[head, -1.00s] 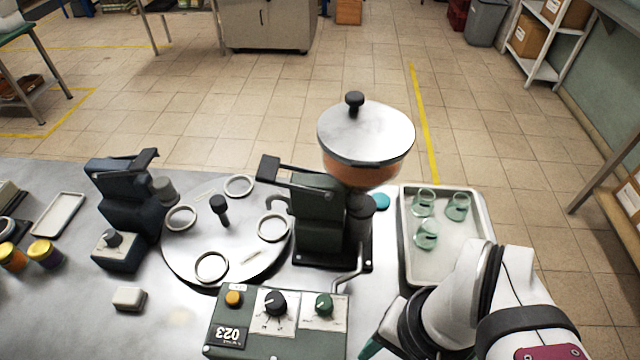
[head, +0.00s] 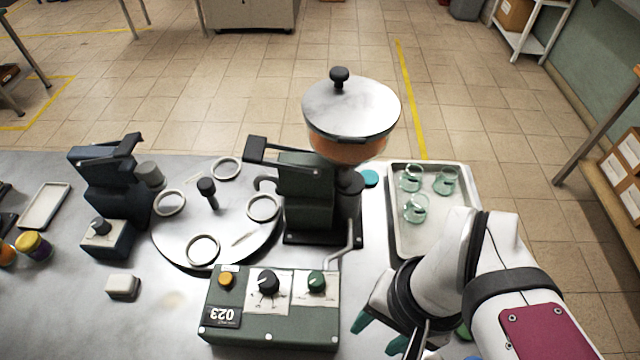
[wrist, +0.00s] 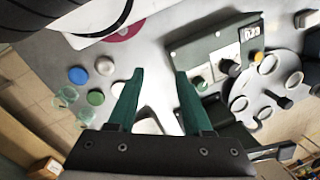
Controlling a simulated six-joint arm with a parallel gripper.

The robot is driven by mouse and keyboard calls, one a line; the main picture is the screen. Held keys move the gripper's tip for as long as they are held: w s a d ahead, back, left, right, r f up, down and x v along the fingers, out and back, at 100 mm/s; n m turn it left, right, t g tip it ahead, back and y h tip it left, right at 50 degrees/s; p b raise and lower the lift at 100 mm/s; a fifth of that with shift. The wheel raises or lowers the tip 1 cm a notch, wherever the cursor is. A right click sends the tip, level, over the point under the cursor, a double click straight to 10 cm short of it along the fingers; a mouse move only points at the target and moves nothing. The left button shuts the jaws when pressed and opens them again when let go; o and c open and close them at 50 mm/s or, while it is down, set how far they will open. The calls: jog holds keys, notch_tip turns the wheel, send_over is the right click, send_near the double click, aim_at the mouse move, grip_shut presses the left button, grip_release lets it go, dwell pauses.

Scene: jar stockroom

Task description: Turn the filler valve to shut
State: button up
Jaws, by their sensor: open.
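The filler (head: 310,190) is a dark green machine with a lidded hopper of orange contents (head: 350,120) on top and a dark lever (head: 268,152) at its upper left. In front is a green control box (head: 270,325) marked 023. It carries an orange button (head: 226,280), a black dial (head: 268,283) and a green knob (head: 316,282) over white plates. I cannot tell which control is the valve. My gripper (head: 380,332) is open and empty, right of the box and apart from it. In the wrist view, the box (wrist: 205,45) lies right of the open fingers (wrist: 160,78).
A round turntable (head: 225,235) with several rings stands left of the filler. A tray (head: 440,240) with three green glass jars is at the right, behind my arm. A capping machine (head: 110,190) stands further left. A small white block (head: 122,287) lies left of the box.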

jog(key=shift+o, duration=1.2)
jog(key=shift+h, duration=0.3)
jog(key=w, duration=0.1)
jog(key=w+a+r, duration=0.1)
jog(key=w, duration=0.1)
jog(key=w+a, duration=0.1)
jog(key=w, duration=0.1)
jog(key=shift+r, duration=0.35)
jog(key=m+h, duration=0.1)
send_near(316, 278)
notch_tip(316, 278, down, 9)
jog(key=shift+s+a+f, duration=0.1)
jog(key=shift+s+f, duration=0.05)
jog(key=shift+f, duration=0.05)
grip_shut()
